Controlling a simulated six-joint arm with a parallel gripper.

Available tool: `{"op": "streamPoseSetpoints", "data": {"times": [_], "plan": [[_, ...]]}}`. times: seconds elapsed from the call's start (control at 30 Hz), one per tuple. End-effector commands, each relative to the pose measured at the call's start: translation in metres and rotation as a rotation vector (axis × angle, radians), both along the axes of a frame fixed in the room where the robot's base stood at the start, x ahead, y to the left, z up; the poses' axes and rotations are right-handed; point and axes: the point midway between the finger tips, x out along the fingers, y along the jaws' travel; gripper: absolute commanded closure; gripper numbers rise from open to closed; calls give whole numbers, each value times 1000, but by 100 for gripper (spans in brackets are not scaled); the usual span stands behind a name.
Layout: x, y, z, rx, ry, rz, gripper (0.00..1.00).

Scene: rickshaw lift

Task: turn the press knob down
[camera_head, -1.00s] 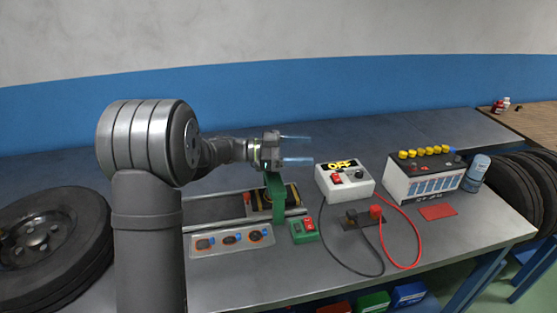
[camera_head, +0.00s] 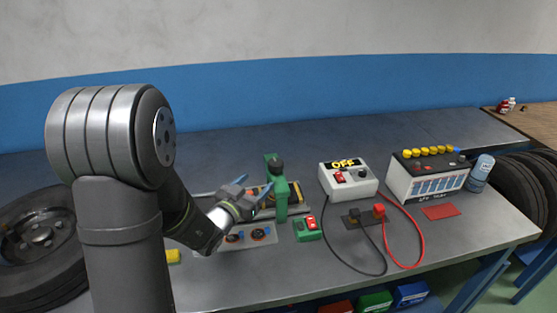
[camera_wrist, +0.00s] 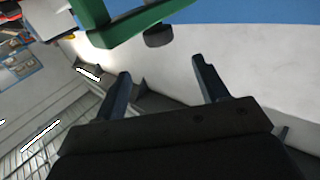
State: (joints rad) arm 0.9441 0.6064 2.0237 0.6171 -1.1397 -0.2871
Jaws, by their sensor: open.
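The green press (camera_head: 280,198) stands upright on the bench in the middle of the head view. A dark knob (camera_head: 276,163) sits at its top. My gripper (camera_head: 256,183) is left of the press, a little below the knob's height in the picture, with its blue fingers pointing toward it. The gripper is open and empty. In the wrist view, the green press arm (camera_wrist: 140,22) and the dark knob (camera_wrist: 158,36) show beyond the spread fingertips (camera_wrist: 161,68). No contact with the knob shows.
A green switch box (camera_head: 308,229) and a white box reading OFF (camera_head: 347,179) stand right of the press, with red and black cables. A battery (camera_head: 425,178) is farther right. A tray of patches (camera_head: 250,236) lies in front. A wheel (camera_head: 38,240) is at left.

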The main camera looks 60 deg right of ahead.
Motion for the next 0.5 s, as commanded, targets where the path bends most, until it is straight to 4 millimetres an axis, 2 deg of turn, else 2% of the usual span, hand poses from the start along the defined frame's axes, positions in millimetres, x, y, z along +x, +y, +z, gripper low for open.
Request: {"op": "streamPoseSetpoints", "data": {"times": [0.2,0.5], "plan": [[2,-50,0,-2,-1,-4,33],[7,-111,0,-2,0,-3,33]]}}
